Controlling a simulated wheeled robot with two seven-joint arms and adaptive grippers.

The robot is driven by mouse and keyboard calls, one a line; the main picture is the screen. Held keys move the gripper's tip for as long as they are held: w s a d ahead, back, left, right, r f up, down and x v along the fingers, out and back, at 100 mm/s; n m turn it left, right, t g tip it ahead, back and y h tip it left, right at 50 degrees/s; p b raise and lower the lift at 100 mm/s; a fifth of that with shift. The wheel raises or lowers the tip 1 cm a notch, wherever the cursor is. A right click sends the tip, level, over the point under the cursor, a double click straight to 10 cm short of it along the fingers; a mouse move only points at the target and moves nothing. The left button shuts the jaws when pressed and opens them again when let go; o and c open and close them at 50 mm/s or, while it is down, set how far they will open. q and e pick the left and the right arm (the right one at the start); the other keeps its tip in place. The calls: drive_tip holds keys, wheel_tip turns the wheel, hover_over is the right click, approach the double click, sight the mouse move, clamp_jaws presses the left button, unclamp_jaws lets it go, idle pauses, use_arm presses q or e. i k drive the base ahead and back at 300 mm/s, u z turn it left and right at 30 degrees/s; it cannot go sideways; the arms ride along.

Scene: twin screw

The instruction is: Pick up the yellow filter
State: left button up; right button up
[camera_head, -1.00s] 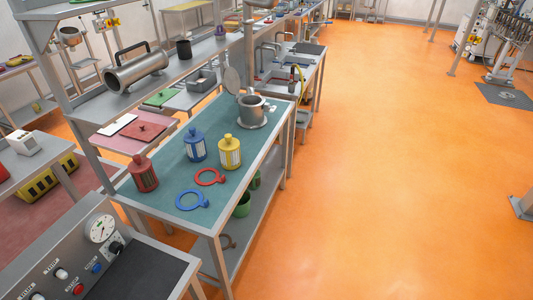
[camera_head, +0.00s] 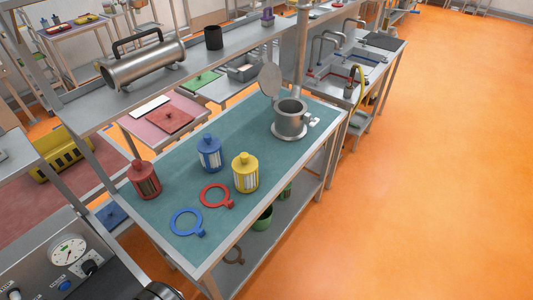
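The yellow filter (camera_head: 246,173) stands upright on the teal-topped table (camera_head: 160,218), near its right edge. It has a yellow cap and base with a pale, ribbed middle. A blue filter (camera_head: 210,153) stands behind it to the left, and a red filter (camera_head: 144,179) stands at the table's left edge. Neither gripper can be made out holding anything. A dark rounded part at the bottom edge may belong to my arm, but no fingers show.
A red ring (camera_head: 204,196) and a blue ring (camera_head: 173,222) lie flat in front of the filters. A metal pot with its lid raised (camera_head: 290,119) stands at the table's far end. A shelf (camera_head: 130,98) runs along the left side. Open orange floor (camera_head: 430,180) lies to the right.

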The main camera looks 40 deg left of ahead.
sight(245, 165)
drive_tip(key=i, duration=0.55)
drive_tip(key=u, duration=2.5)
